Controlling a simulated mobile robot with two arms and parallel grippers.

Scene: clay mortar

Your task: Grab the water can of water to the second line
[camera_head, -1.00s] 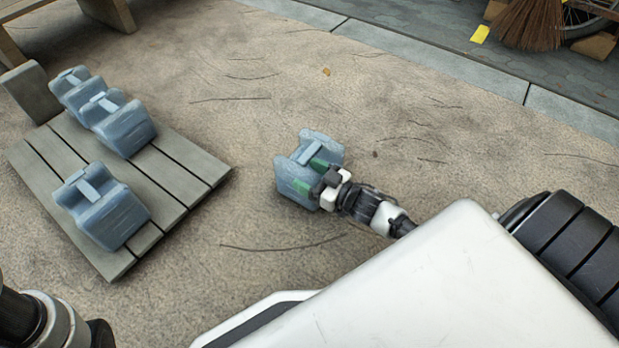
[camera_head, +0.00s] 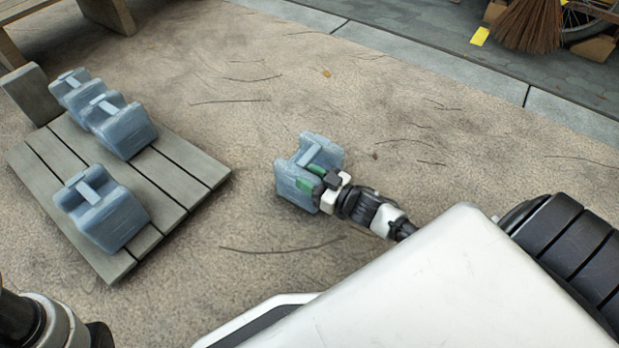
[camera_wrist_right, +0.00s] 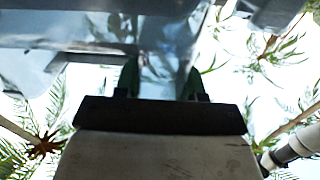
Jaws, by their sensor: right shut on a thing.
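A blue-grey water can (camera_head: 300,172) is in the middle of the head view, held by my right gripper (camera_head: 318,176). The green fingers of the gripper are shut on the can's handle area. In the right wrist view the can (camera_wrist_right: 90,30) fills the top, with the fingers of my right gripper (camera_wrist_right: 160,80) at it. I cannot tell whether the can touches the ground. Three more blue-grey cans stand on a slatted pallet (camera_head: 175,180) at the left: two at the back (camera_head: 75,88) (camera_head: 122,126) and one at the front (camera_head: 105,210). My left gripper is not in view.
Bare brown ground lies between the pallet and the held can. A grey upright board (camera_head: 32,95) stands at the pallet's back corner. A bench (camera_head: 60,25) is at the top left. A broom (camera_head: 525,25) and a kerb (camera_head: 450,70) are at the top right.

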